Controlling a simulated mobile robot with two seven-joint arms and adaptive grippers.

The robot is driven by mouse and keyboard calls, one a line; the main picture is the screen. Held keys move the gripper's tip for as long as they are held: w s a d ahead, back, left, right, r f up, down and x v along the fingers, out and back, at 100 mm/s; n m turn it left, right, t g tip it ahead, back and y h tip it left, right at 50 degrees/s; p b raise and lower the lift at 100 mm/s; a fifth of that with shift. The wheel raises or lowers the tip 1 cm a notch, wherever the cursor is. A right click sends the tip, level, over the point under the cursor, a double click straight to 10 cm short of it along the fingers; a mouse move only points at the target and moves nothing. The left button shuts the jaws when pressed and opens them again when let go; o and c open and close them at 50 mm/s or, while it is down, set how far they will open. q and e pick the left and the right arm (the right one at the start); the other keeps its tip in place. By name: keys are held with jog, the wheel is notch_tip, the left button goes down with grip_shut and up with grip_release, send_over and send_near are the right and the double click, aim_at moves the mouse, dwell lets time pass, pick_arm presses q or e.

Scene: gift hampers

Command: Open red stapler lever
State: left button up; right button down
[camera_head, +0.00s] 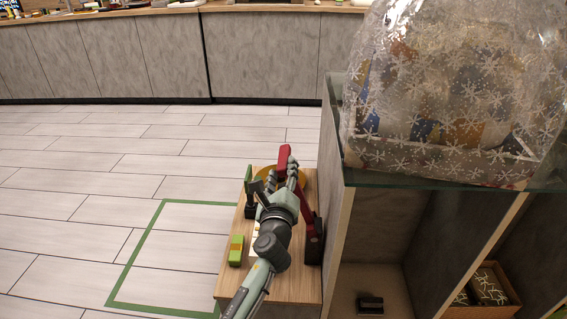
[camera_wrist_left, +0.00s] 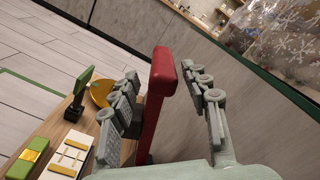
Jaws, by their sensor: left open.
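The red stapler's lever (camera_head: 284,156) stands up beyond my left gripper (camera_head: 279,183) in the head view. In the left wrist view the lever (camera_wrist_left: 162,78) rises between the two spread fingers of my left gripper (camera_wrist_left: 168,92), nearer the left finger. The gripper is open; I cannot tell whether a finger touches the lever. My right gripper is not in view.
A green box with a gold band (camera_head: 236,250), a green-and-black upright item (camera_head: 249,195) and a yellow dish (camera_wrist_left: 101,94) share the table. To the right stands a shelf cabinet (camera_head: 334,170) bearing a clear snowflake-wrapped hamper (camera_head: 455,100). Open floor (camera_head: 80,220) lies left.

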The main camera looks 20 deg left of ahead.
pick_arm(q)
jog(key=v, duration=0.7)
jog(key=s+a+f+n+g, duration=0.45)
jog(key=s+f+n, duration=0.2)
jog(key=f, duration=0.45)
jog(key=s+a+f+n+g, duration=0.45)
jog(key=s+f+n, duration=0.2)
jog(key=f, duration=0.45)
jog(key=s+f+n+g+h, duration=0.2)
jog(key=s+f+n+g, duration=0.3)
jog(key=s+f+n, duration=0.5)
jog(key=s, duration=0.4)
jog(key=shift+s+a+f+g+h, duration=0.25)
jog(key=shift+f+g+h, duration=0.05)
jog(key=shift+f+h, duration=0.1)
